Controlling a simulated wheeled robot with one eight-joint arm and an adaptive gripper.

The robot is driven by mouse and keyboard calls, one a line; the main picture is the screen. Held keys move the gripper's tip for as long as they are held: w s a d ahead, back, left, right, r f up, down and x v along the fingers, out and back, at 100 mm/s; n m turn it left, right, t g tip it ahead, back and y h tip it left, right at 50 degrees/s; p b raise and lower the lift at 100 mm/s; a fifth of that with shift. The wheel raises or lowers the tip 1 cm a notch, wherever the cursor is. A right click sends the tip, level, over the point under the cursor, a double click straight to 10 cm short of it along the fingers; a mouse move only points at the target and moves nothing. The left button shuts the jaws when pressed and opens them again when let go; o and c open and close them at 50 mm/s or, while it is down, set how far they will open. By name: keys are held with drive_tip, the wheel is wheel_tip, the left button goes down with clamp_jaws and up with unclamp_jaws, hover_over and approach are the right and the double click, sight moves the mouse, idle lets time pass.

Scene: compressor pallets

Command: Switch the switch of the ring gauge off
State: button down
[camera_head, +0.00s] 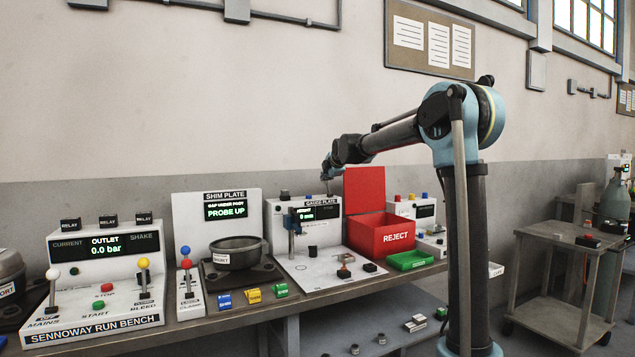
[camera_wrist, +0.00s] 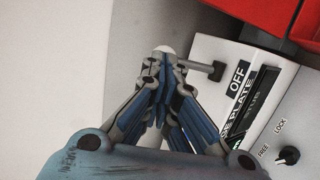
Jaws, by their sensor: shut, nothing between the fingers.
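My gripper (camera_head: 328,176) is above the top of the gauge plate unit (camera_head: 322,202) in the head view. In the wrist view my gripper (camera_wrist: 160,62) has its fingers shut together and holds nothing. A short grey rod with a dark end (camera_wrist: 218,70) sticks out right beside the fingertips, close to the OFF label (camera_wrist: 238,75); I cannot tell whether they touch. A pale round tip (camera_wrist: 165,48) shows just beyond the fingertips. The unit's face also carries a black knob (camera_wrist: 288,155) marked FREE and LOCK. No label reading "ring gauge" is legible.
The red REJECT bin (camera_head: 385,236), its raised lid and a green tray (camera_head: 409,260) stand right of the unit. The shim plate unit (camera_head: 217,200) stands to the left. The wall is behind.

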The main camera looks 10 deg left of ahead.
drive_tip(key=shift+w+a, duration=0.15)
drive_tip(key=shift+a, duration=0.2)
drive_tip(key=shift+r, duration=0.1)
idle(0.5)
drive_tip(key=shift+s+d+r, duration=0.1)
drive_tip(key=shift+s+r, duration=0.05)
drive_tip(key=shift+s, duration=0.1)
drive_tip(key=r+v, duration=0.1)
drive_tip(key=v, duration=1.2)
drive_tip(key=shift+w, duration=0.2)
